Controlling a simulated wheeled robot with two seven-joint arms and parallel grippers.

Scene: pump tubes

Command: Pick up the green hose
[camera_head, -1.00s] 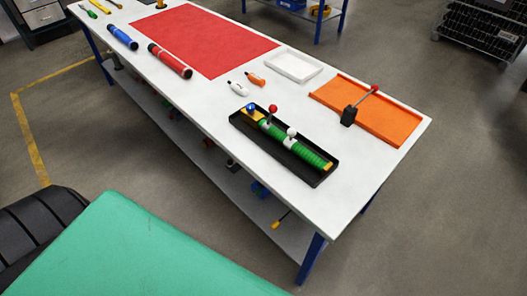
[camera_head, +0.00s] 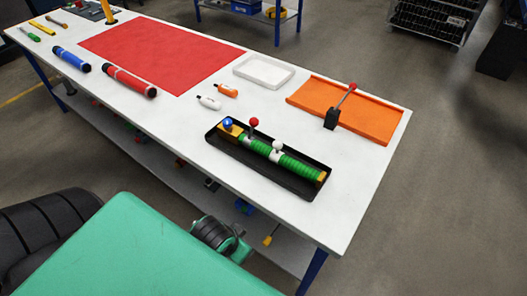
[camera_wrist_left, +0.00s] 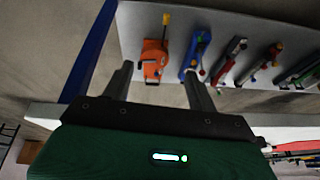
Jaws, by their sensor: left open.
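The green hose (camera_head: 297,166) lies in a long black tray (camera_head: 255,173) near the front right of the white table. It has ribbed green sections, white joints and yellow ends. A blue-topped, a red-topped and a white-topped piece stand up along it. My left gripper (camera_wrist_left: 158,88) is open and empty in the left wrist view, facing tools on the lower shelf, with no hose between its fingers. In the head view its fingers do not show. My right gripper is not in view.
An orange tray (camera_head: 370,122) with a red-knobbed lever (camera_head: 341,104), a white tray (camera_head: 264,70) and two small bottles stand behind the black tray. Red (camera_head: 129,80) and blue (camera_head: 72,59) tubes lie farther left. The lower shelf (camera_wrist_left: 265,88) holds several tools.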

